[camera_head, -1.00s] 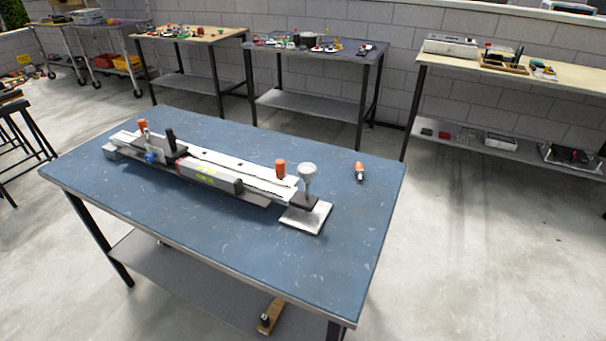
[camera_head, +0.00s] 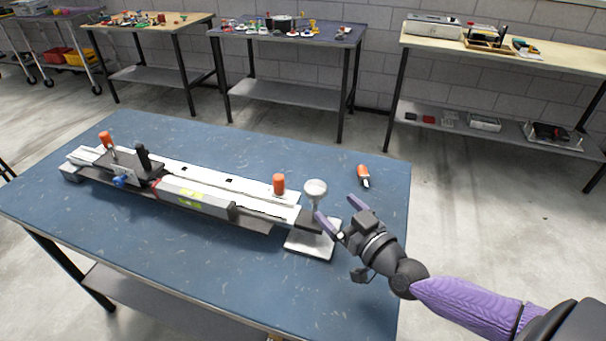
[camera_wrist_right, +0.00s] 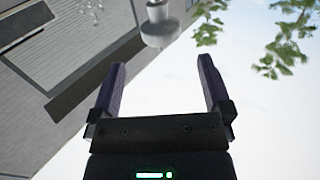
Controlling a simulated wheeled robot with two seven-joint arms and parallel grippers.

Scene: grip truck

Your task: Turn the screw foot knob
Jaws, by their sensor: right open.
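The screw foot knob (camera_head: 315,188) is a pale grey round knob on a stem, upright at the right end of the long metal rail device (camera_head: 195,190). A flat metal foot plate (camera_head: 308,243) lies below it on the table. My right gripper (camera_head: 336,216) is open, just right of the knob's stem and a little lower than the knob's top; I see no contact. In the right wrist view, the knob (camera_wrist_right: 160,28) shows beyond and between the two open fingers (camera_wrist_right: 160,75), near the top edge. My left gripper is not in view.
The device stands on a blue table (camera_head: 130,235). An orange-handled screwdriver (camera_head: 363,175) lies on it behind my right gripper. An orange knob (camera_head: 279,184) stands just left of the grey knob. The table's front left is clear. Other workbenches stand along the wall.

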